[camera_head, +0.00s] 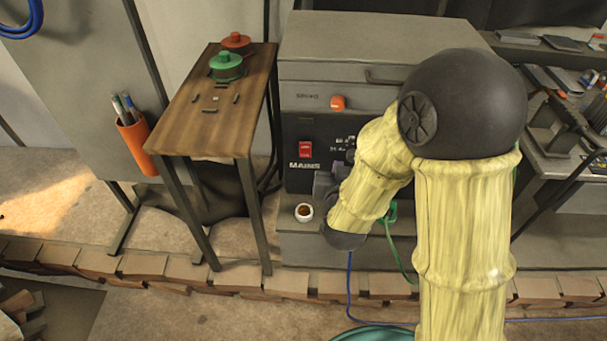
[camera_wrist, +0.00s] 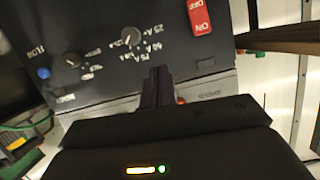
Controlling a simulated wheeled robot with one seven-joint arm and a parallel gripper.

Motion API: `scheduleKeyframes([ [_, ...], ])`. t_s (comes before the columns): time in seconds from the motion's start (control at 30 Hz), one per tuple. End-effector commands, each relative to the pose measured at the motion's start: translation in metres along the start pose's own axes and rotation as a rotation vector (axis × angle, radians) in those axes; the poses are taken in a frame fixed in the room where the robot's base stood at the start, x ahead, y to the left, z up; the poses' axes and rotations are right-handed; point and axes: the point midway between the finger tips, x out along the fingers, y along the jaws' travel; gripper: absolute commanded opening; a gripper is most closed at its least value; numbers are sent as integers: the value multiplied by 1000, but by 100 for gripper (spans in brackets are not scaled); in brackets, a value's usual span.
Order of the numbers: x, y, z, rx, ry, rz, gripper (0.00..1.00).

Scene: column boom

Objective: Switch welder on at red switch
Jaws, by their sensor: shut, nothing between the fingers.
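The red switch (camera_head: 305,150) sits on the dark front panel of the grey welder (camera_head: 325,70), above the word MAINS. In the wrist view, where the panel appears upside down, the red switch (camera_wrist: 199,17) shows at the top right with ON and OFF lettering. Which way it is rocked I cannot tell. My gripper (camera_head: 326,183) is below and slightly right of the switch in the head view, partly hidden by my arm. In the wrist view my gripper (camera_wrist: 158,76) is shut and empty, its fingers pointing toward the panel, apart from the switch in the picture.
Dials (camera_wrist: 131,36) lie beside the switch. An orange lamp or knob (camera_head: 337,102) is above the panel. A wooden table (camera_head: 190,120) with green and red round items stands left; a cluttered bench is right.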

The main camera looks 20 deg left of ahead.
Motion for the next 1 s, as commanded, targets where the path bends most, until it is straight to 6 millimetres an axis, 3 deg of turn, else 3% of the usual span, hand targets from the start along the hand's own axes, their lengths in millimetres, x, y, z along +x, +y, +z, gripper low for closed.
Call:
scheduleKeyframes([
  [0.03, 7, -12, 28, -10, 47, -10, 0],
  [0.3, -1, -61, 83, -57, 340, -18, 0],
  [0.4, -10, -72, 94, -72, 424, -16, 0],
  [0.63, -20, -80, 96, -84, 492, -13, 0],
  [1.0, -15, -79, 92, -82, 491, -11, 0],
])
